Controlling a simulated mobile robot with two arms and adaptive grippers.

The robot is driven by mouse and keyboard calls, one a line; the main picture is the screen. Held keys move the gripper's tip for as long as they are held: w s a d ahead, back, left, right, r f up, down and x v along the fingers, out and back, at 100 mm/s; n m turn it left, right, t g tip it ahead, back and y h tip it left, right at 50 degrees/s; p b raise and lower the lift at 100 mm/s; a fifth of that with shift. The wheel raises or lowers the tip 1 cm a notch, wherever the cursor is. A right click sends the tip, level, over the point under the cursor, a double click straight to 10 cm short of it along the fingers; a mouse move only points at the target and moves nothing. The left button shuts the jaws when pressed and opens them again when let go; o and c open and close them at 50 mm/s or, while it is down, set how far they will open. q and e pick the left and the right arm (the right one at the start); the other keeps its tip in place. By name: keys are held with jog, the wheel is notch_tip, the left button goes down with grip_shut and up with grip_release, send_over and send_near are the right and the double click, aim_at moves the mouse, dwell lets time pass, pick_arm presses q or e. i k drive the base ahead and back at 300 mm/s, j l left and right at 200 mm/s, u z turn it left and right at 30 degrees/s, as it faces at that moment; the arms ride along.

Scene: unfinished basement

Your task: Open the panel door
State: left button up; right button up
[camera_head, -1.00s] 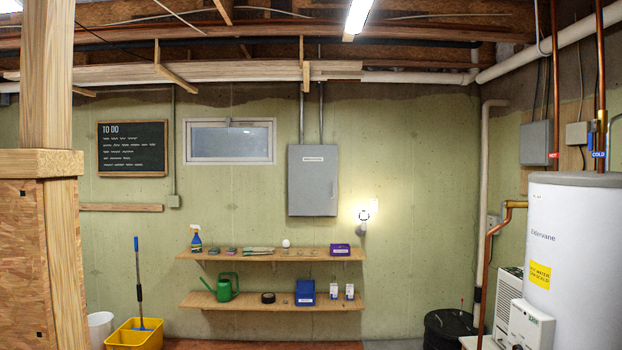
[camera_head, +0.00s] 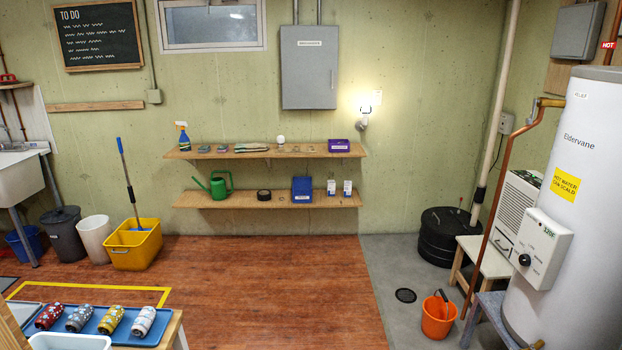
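A grey electrical panel (camera_head: 309,67) is mounted on the far concrete wall, above two wooden shelves. Its door looks shut, with a white label near the top and a small latch on the right edge. Conduits rise from its top. A second, smaller grey box (camera_head: 578,31) hangs on the right wall. Neither of my grippers shows in the head view.
Wall shelves (camera_head: 262,198) with bottles and boxes stick out below the panel. A yellow mop bucket (camera_head: 137,246) stands at left, a table with a blue tray (camera_head: 99,335) at lower left. An orange bucket (camera_head: 438,316) and water heater (camera_head: 552,190) are at right. The wooden floor (camera_head: 270,285) between is clear.

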aim_at(310, 53)
jog(key=i, duration=4.4)
